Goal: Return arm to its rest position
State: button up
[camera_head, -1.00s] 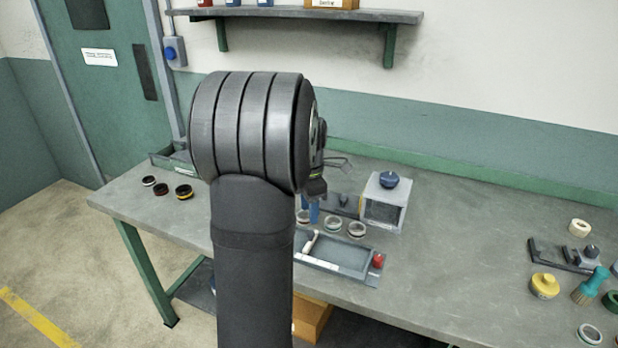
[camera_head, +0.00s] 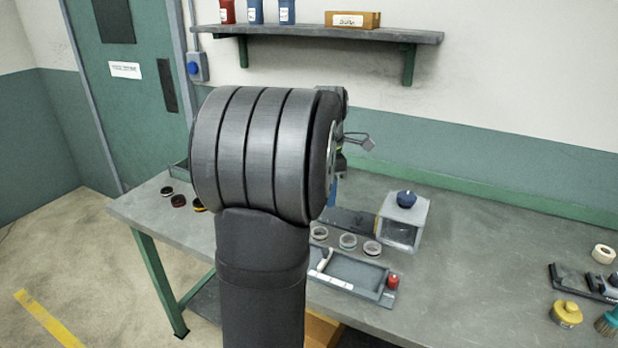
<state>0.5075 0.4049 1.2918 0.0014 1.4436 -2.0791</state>
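My arm stands up in the middle of the head view, and its thick dark upper joint blocks much of the bench behind it. Parts of my wrist show past the right side of that joint, with a small grey piece on a cable sticking out to the right. A narrow blue piece (camera_head: 332,188) shows below the wrist; I cannot tell whether it belongs to my gripper. The fingertips of my gripper are hidden, so whether it is open or shut does not show.
The bench (camera_head: 470,250) holds a grey box with a blue knob (camera_head: 403,220), several rings (camera_head: 348,241), a tray with a red knob (camera_head: 345,273) and a yellow-lidded pot (camera_head: 566,313). Dark rings (camera_head: 178,201) lie at left. A shelf (camera_head: 300,32) hangs above. The bench's middle right is clear.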

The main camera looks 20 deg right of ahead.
jog(key=shift+f, duration=0.15)
notch_tip(320, 180, down, 17)
jog(key=shift+f, duration=0.15)
jog(key=shift+s+d, duration=0.1)
dwell(0.4)
